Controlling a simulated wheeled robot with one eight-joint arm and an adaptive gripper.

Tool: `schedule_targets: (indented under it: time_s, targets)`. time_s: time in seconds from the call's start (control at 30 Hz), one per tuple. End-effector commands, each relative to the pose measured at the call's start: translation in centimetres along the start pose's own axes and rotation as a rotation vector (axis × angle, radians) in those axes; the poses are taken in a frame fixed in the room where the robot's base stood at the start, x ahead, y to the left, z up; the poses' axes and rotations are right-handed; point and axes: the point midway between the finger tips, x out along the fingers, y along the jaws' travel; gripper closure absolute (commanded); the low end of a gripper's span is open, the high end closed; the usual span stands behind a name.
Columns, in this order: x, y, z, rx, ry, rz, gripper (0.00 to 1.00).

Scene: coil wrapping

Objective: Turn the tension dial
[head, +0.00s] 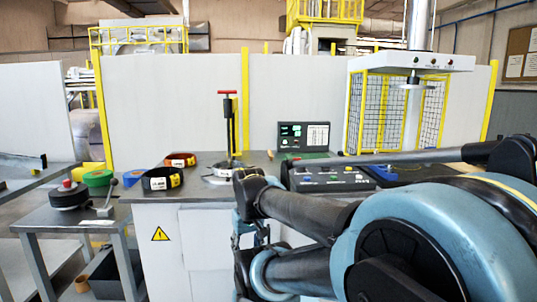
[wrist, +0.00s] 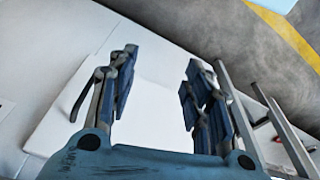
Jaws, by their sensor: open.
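No part is clearly readable as the tension dial. A dark control box (head: 330,178) with small coloured knobs or buttons lies on the grey bench, partly behind my arm. A dark panel with a lit green display (head: 303,136) stands behind it. My gripper (head: 248,235) hangs in front of the bench, below its top, left of the control box and apart from it. In the wrist view my gripper (wrist: 158,80) has its two blue fingers spread, with only a pale surface between them.
The bench (head: 150,189) holds black and orange coils (head: 162,179) and an upright post with a red handle (head: 228,120). A side table (head: 75,221) at left carries a black round part with a red knob (head: 68,194). A yellow-framed mesh cage (head: 382,110) stands at back right.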

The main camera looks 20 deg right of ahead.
Motion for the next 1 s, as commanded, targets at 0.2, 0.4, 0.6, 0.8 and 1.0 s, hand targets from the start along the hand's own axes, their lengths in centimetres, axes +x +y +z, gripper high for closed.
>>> schedule_targets:
  time_s: [0.2,0.4,0.6,0.8,1.0]
  targets:
    - [-3.5,0.9,-2.2,0.03,-0.005,0.008,0.51]
    - [-8.9,3.2,-7.5,0.085,-0.031,0.02,0.51]
    - [-13.7,6.3,-13.0,0.139,-0.058,0.029,0.51]
    - [-17.9,10.2,-18.3,0.193,-0.084,0.035,0.51]
    - [-21.5,14.8,-23.2,0.247,-0.109,0.039,0.51]
